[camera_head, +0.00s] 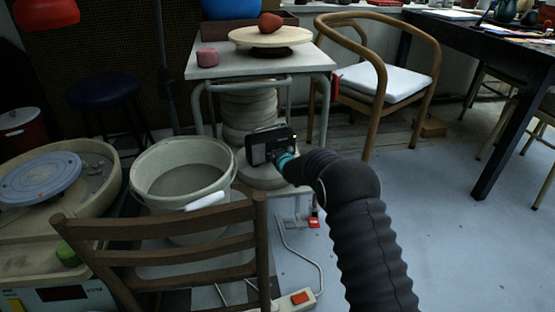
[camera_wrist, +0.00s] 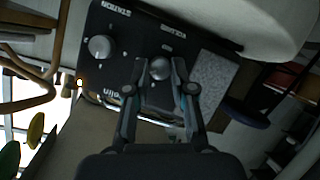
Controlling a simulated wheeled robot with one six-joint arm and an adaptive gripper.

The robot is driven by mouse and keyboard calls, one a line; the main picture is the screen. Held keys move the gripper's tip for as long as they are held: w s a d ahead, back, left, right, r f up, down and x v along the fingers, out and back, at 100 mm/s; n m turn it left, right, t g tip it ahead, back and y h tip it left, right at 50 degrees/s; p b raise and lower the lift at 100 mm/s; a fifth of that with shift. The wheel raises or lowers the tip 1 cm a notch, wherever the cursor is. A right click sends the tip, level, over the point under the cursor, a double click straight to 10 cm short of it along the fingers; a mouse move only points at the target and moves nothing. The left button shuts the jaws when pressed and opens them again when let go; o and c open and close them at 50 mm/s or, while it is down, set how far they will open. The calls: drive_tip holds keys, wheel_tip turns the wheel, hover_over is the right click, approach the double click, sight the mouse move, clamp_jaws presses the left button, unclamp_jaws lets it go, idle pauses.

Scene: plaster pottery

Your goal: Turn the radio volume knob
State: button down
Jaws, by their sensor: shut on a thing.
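The radio (camera_head: 258,152) is a small black box with a grey speaker patch. It stands upright on a round pale slab by the front of a small table. In the wrist view the radio (camera_wrist: 122,62) appears rotated, with its speaker grille (camera_wrist: 215,82) at right. It has a larger silver knob (camera_wrist: 99,46) and a smaller silver knob (camera_wrist: 160,66) with a small, hard-to-read label above it. My gripper (camera_wrist: 161,73) is shut on the smaller knob, one finger on each side. In the head view my gripper (camera_head: 284,160) reaches the radio's front from the right.
A white bucket (camera_head: 183,147) stands left of the radio, and a wooden chair back (camera_head: 165,235) is in front of it. The small table (camera_head: 215,68) stands above and behind. A wooden armchair (camera_head: 376,135) is behind right. Floor on the right is clear; a power strip (camera_head: 297,300) lies low centre.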

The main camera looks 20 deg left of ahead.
drive_tip(key=n, duration=0.1)
drive_tip(key=n+t+h, duration=0.1)
drive_tip(key=n+t, duration=0.1)
drive_tip(key=shift+s+a+n+h+p, duration=0.25)
drive_tip(key=shift+n+h+p, duration=0.05)
drive_tip(key=shift+n+p, duration=0.1)
drive_tip(key=shift+f+n+t, duration=0.15)
drive_tip(key=shift+n+t, duration=0.45)
drive_tip(key=shift+n, duration=0.4)
drive_tip(key=shift+f+n+t, duration=0.1)
drive_tip(key=shift+n+t, duration=0.5)
drive_tip(key=shift+n, duration=0.4)
drive_tip(key=c, duration=1)
unclamp_jaws()
drive_tip(key=shift+s+a, duration=0.1)
drive_tip(key=shift+a, duration=0.05)
drive_tip(key=shift+h, duration=0.3)
drive_tip(key=shift+d, duration=0.2)
drive_tip(key=v, duration=1.1)
drive_tip(key=shift+s+d, duration=0.15)
drive_tip(key=shift+s, duration=0.25)
